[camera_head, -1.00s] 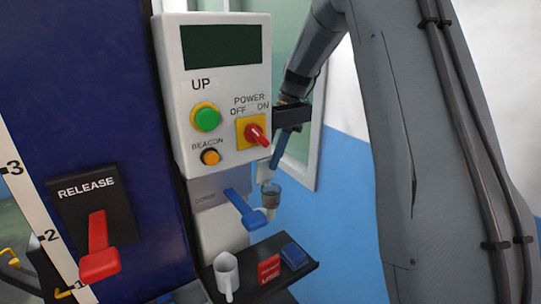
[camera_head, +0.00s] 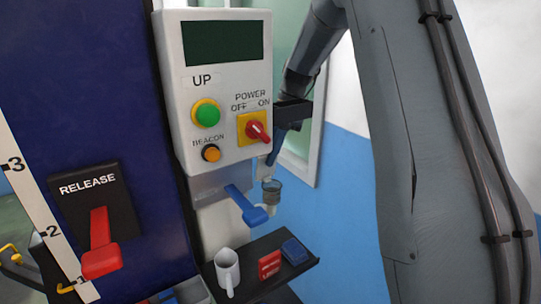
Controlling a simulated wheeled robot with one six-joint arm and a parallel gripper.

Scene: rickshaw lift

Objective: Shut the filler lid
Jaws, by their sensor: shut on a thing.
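My gripper (camera_head: 279,146) is at the right of the control box, partly hidden by its edge. It is shut on a narrow blue piece (camera_head: 274,155) that slants down to the left. I cannot tell whether this piece is the filler lid, and the fingertips are too small to make out. Just below is a small clear filler cup (camera_head: 271,186) with a pale pipe under it. A gap shows between the blue piece and the cup. No lid is clearly distinguishable on the cup.
The control box (camera_head: 222,150) and a blue lever (camera_head: 246,205) stand left of the cup. Below, a dark shelf (camera_head: 262,284) holds a white jug (camera_head: 227,270), a red box (camera_head: 269,264) and a blue box (camera_head: 295,251). A red release lever (camera_head: 101,243) is at left.

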